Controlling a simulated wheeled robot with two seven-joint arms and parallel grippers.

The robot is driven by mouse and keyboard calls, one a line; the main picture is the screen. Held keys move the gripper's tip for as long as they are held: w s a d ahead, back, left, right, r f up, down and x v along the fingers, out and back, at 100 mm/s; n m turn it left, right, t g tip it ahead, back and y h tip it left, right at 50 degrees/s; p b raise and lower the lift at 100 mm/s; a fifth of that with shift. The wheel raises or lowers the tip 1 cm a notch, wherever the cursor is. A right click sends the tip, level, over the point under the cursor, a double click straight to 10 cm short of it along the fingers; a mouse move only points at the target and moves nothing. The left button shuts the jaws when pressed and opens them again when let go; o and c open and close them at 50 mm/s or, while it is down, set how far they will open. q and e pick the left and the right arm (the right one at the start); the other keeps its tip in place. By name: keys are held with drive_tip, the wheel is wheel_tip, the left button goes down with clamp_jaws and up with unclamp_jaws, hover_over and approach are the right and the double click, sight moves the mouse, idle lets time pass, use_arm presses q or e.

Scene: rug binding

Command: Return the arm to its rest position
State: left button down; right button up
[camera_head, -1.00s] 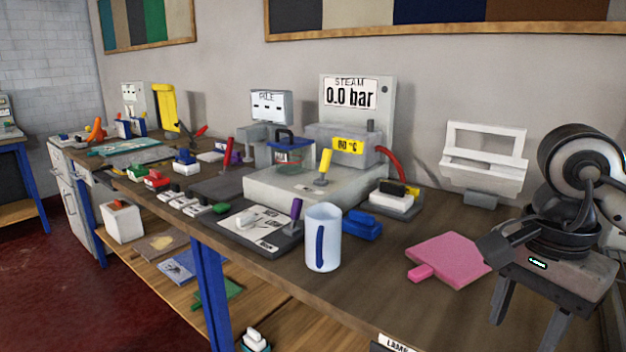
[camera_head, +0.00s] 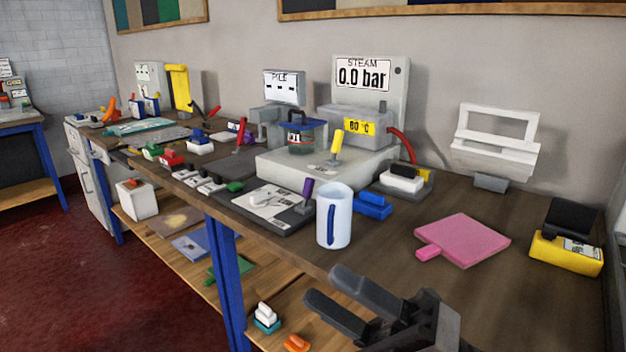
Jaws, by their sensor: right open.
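My right gripper (camera_head: 325,286) is at the bottom of the head view, right of centre. Its two dark fingers are apart, point to the left and hold nothing. It appears in front of the workbench (camera_head: 385,265), below the white mug (camera_head: 333,218) and the pink pad (camera_head: 463,240) in the picture. I cannot tell its exact height against the bench top. My left gripper is not in view.
A yellow and black device (camera_head: 566,252) stands at the bench's right end. A blue block (camera_head: 373,206) lies by the mug. The steam unit (camera_head: 310,172) reads 0.0 bar and 80 °C. Small items sit on the lower shelf (camera_head: 165,228). Bare bench top surrounds the pad.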

drive_tip(key=w+d+f+m+t+h, duration=0.2)
drive_tip(key=d+f+m+t+h, duration=0.25)
drive_tip(key=f+m+h, duration=0.6)
drive_tip(key=w+d+f+m+t+h, duration=0.25)
drive_tip(key=f+m+t+h, duration=0.3)
drive_tip(key=m, duration=0.95)
drive_tip(key=s+d+f+m+g+h, duration=0.1)
drive_tip(key=s+d+f+m+g, duration=0.1)
drive_tip(key=f, duration=0.6)
drive_tip(key=s+d+f+m+g+h, duration=0.2)
drive_tip(key=s+f+m+g, duration=0.1)
drive_tip(key=s+f+m, duration=0.2)
drive_tip(key=s+f, duration=0.2)
drive_tip(key=s, duration=0.1)
drive_tip(key=shift+s+f+m+g+h, duration=0.2)
drive_tip(key=shift+f+m+g+h, duration=0.1)
drive_tip(key=shift+f+m+g, duration=0.1)
